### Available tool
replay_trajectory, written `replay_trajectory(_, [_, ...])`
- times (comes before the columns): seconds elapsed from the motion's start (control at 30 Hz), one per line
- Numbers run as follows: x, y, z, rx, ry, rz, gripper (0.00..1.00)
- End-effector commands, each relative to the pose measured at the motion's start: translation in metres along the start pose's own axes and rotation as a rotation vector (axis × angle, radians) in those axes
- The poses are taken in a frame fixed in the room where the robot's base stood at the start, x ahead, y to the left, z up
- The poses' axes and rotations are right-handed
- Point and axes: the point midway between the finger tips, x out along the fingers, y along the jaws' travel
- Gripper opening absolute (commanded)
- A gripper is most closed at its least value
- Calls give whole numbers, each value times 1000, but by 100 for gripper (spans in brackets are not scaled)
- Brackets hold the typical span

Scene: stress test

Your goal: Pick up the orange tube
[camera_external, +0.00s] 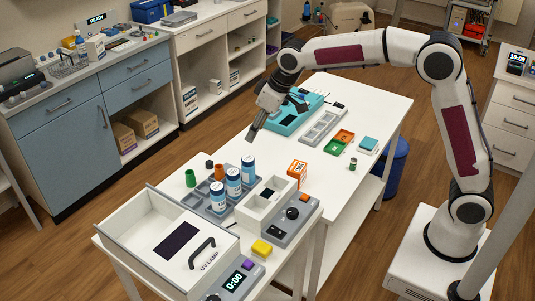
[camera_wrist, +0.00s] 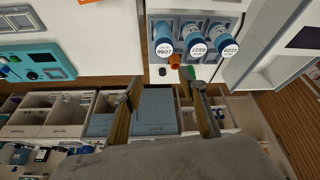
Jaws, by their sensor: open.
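In the wrist view the orange tube (camera_wrist: 175,61) shows as a small patch beyond my fingertips, partly hidden by a bottle. My gripper (camera_external: 252,133) is in the air above the table, to the right of and higher than the tube. In the wrist view my gripper (camera_wrist: 160,92) has its two fingers wide apart with nothing between them. It is open and apart from the tube.
Several bottles (camera_external: 233,182) stand in the rack (camera_external: 205,209) close to the tube. A green cylinder (camera_external: 190,178) and a dark cap (camera_external: 209,164) are beside it. A UV lamp box (camera_external: 160,222) is in front. The tabletop (camera_external: 268,153) right of the rack has free room.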

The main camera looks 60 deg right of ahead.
Motion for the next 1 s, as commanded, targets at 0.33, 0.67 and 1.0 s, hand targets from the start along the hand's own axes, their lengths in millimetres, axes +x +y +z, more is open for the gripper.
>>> replay_trajectory(0.33, [72,-18,-34,-39,-16,-12,42])
replay_trajectory(0.67, [114,-30,-49,-60,-20,-18,42])
replay_trajectory(1.0, [117,-31,-50,-62,-20,-18,42])
